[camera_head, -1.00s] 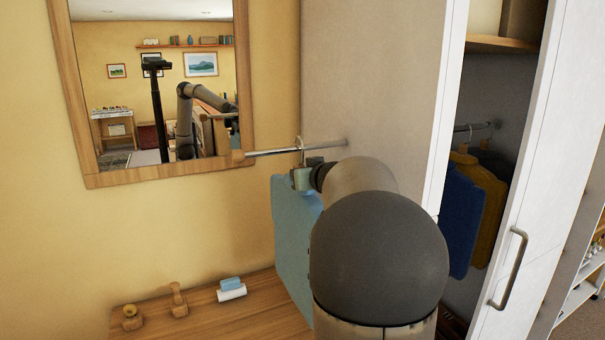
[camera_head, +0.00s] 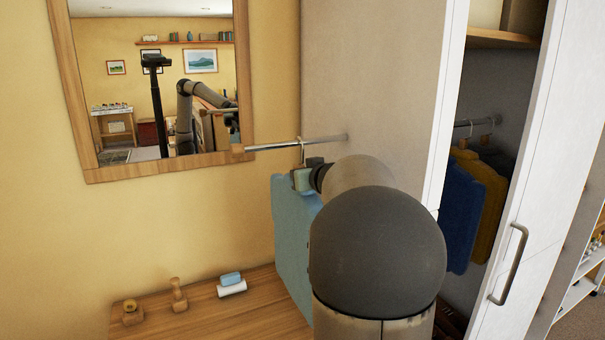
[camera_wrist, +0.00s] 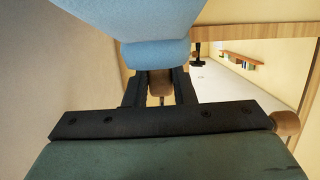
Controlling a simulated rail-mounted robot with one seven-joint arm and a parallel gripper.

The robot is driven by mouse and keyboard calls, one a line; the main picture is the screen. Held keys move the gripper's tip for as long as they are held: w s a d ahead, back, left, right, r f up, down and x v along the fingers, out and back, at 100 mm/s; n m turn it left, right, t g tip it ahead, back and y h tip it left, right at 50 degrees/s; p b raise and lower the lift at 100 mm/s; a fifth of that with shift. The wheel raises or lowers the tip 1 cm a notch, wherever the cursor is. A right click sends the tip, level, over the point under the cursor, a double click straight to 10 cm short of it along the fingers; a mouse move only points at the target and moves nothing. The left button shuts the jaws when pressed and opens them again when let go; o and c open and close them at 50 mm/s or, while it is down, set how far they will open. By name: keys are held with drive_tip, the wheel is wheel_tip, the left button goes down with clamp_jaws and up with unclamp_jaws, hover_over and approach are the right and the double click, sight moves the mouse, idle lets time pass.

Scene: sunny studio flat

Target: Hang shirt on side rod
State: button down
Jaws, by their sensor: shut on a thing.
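The light blue shirt (camera_head: 292,240) hangs below my gripper (camera_head: 303,178), beside the wardrobe's side. It also fills the top of the wrist view (camera_wrist: 135,25). My gripper is shut on the wooden hanger (camera_wrist: 160,84) at the shirt's neck. The side rod (camera_head: 285,145) is a metal bar running from the wardrobe side panel to a wooden end piece. The hanger's hook (camera_head: 302,150) shows at the rod, above my gripper. I cannot tell whether the hook rests on the rod. My arm hides part of the shirt.
A wooden-framed mirror (camera_head: 160,172) hangs behind the rod's left end. A wooden top (camera_head: 215,312) below carries a brush-like item, a round wooden item and a blue-and-white item. The wardrobe (camera_head: 372,80) stands right, with its door (camera_head: 540,190) open and dark blue and mustard clothes inside.

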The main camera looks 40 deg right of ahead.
drive_tip(key=shift+f, duration=0.15)
drive_tip(key=c, duration=1.1)
unclamp_jaws()
drive_tip(key=shift+f, duration=0.1)
